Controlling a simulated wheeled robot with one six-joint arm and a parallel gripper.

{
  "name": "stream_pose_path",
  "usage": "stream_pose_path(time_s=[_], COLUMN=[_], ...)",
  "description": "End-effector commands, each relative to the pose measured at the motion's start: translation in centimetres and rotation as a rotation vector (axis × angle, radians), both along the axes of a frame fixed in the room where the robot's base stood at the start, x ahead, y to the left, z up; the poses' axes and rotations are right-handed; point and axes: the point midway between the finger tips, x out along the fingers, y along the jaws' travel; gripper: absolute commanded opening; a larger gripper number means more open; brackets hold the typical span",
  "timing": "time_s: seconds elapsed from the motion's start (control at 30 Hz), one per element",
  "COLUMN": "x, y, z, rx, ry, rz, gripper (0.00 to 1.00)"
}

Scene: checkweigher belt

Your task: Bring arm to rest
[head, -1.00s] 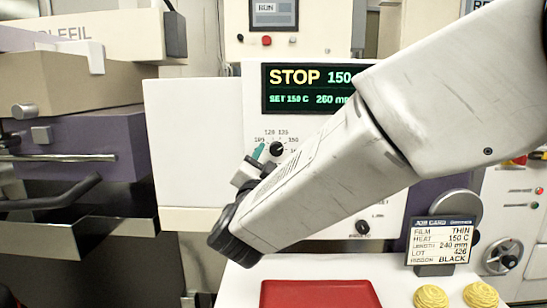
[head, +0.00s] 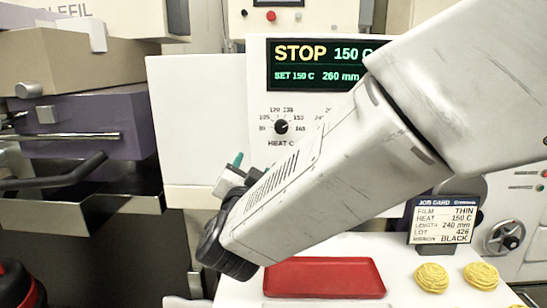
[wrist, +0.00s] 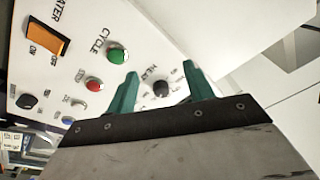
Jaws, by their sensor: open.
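My arm reaches from the upper right of the head view down to the left, in front of the machine panel. My gripper shows in the wrist view (wrist: 162,88) as two green fingers standing well apart with nothing between them. The display (head: 310,62) reads STOP, 150 C, SET 150 C and 260 mm.
A red tray (head: 324,277) and yellow coiled items (head: 432,277) lie on the white table below my arm. A job card (head: 443,219) stands behind them. The wrist view shows a green button (wrist: 117,56), a red button (wrist: 94,84) and an orange switch (wrist: 47,40).

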Motion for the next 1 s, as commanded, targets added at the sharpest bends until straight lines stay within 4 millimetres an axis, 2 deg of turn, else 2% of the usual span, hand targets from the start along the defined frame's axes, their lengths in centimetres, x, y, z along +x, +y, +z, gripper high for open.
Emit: stream_pose_path(time_s=[0.03,0.1,0.2,0.33,0.47,0.57,0.67,0.9,1.0], x=[0.0,-0.6,-1.8,-4.3,-7.5,-10.4,-13.7,-22.8,-26.3], y=[1.6,3.8,5.2,4.8,2.0,-1.7,-6.5,-20.6,-25.5], z=[-1.8,-3.9,-6.3,-8.6,-10.4,-11.4,-11.9,-11.4,-10.5], rx=[-0.023,-0.057,-0.113,-0.197,-0.295,-0.377,-0.457,-0.583,-0.583], ry=[0.077,0.192,0.351,0.552,0.756,0.917,1.084,1.483,1.598], rz=[0.086,0.221,0.387,0.563,0.697,0.766,0.802,0.734,0.650], gripper=[0.52,0.52,0.52,0.52,0.52,0.52,0.52,0.52,0.52])
